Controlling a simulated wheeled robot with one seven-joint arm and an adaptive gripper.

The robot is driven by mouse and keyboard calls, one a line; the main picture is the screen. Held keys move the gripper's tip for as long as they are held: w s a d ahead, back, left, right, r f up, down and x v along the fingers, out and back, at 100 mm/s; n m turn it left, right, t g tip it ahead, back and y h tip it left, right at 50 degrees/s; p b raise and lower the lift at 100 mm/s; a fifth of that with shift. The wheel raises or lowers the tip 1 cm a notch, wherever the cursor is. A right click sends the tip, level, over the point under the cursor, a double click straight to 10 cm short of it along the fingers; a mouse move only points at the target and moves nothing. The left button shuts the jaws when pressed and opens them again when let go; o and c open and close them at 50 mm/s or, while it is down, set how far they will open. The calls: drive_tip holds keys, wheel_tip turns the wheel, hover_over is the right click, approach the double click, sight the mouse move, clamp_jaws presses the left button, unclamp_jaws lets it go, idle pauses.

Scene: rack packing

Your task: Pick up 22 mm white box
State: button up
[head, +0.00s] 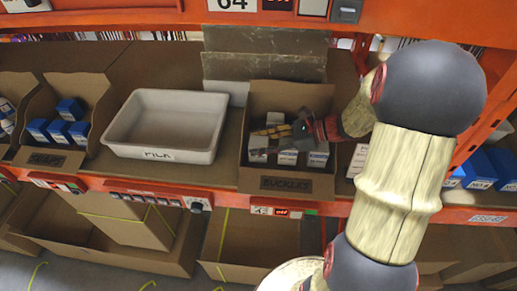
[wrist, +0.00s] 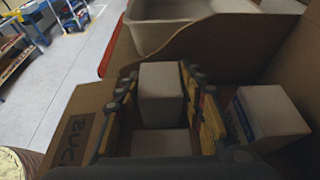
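Several white boxes stand in the open cardboard bin labelled "BUCKLES" (head: 286,184) in the head view, among them a left one (head: 257,156), a middle one (head: 288,158) and a right one (head: 318,159). My gripper (head: 270,131) reaches into this bin from the right, over the boxes. In the wrist view my gripper (wrist: 158,108) is open, its yellow-padded fingers on either side of a white box (wrist: 161,88). A gap shows on the left; the right finger is very close to it, and contact is unclear. Another white box (wrist: 160,143) shows nearer the palm.
A white tray (head: 161,154) labelled "PILA" stands left of the bin. Farther left is a cardboard bin (head: 46,160) with blue boxes. Another white box (wrist: 270,115) lies right of my fingers. Cardboard walls surround the gripper, and an orange shelf beam (head: 400,19) runs above.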

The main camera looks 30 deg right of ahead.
drive_tip(key=c, duration=0.7)
drive_tip(key=shift+c, duration=0.4)
drive_tip(key=shift+r, duration=0.15)
